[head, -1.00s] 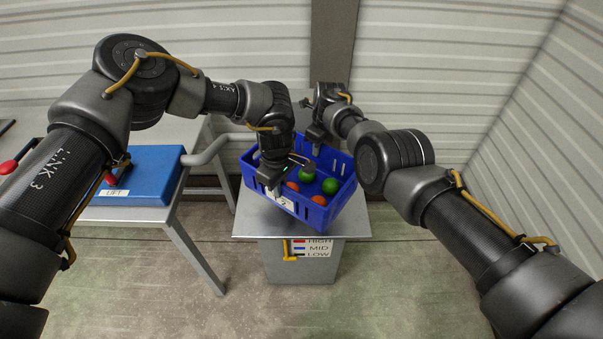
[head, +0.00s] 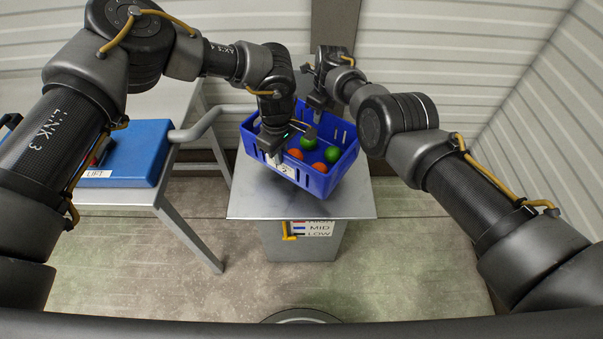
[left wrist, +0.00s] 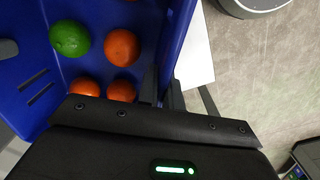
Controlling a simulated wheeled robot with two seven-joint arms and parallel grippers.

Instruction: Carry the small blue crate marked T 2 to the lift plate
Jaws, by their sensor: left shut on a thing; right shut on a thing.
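The small blue crate (head: 315,181) has slotted walls and a white label reading roughly T 2 on its near side. It holds green and orange round fruits and sits turned at an angle over the grey metal plate (head: 349,206) of the pedestal. I cannot tell whether its underside touches the plate. My left gripper (head: 272,157) is shut on the crate's near wall, above the label. In the left wrist view, that crate (left wrist: 25,75) shows its inside. My right gripper (head: 317,104) is at the far wall, shut on it; its fingertips are partly hidden.
A HIGH, MID, LOW label (head: 314,228) with a yellow pointer (head: 289,237) is on the pedestal's front. A blue box marked LIFT (head: 140,155) lies on the grey table (head: 130,197) at left. Floor is clear between table and pedestal; ribbed walls stand behind and right.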

